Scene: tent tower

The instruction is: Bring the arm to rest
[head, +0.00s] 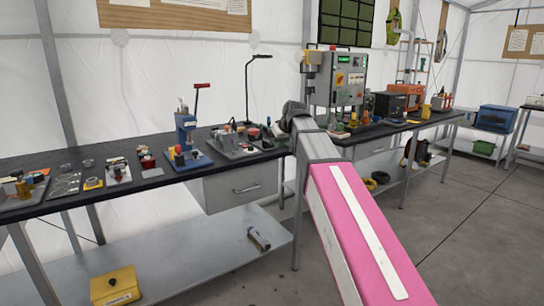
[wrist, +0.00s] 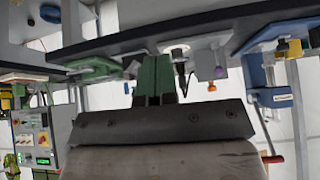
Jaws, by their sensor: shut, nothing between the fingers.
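My arm (head: 365,235), pink with a white stripe, reaches from the lower right up toward the bench. Its grey far end (head: 295,115) is in front of the bench's front edge, and the fingers cannot be made out there. In the wrist view the picture is upside down. My gripper (wrist: 155,78) shows there as two greenish fingers side by side beyond a dark grey bar. It is shut and holds nothing. The bench's dark top (wrist: 215,22) lies beyond the fingers; whether they touch it I cannot tell.
A long bench (head: 60,200) with a black top carries several small devices, among them a blue press (head: 187,135) with a red handle. A tall grey machine (head: 340,75) stands behind my arm's end. A yellow box (head: 115,286) is on the lower shelf. The floor at right (head: 470,220) is clear.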

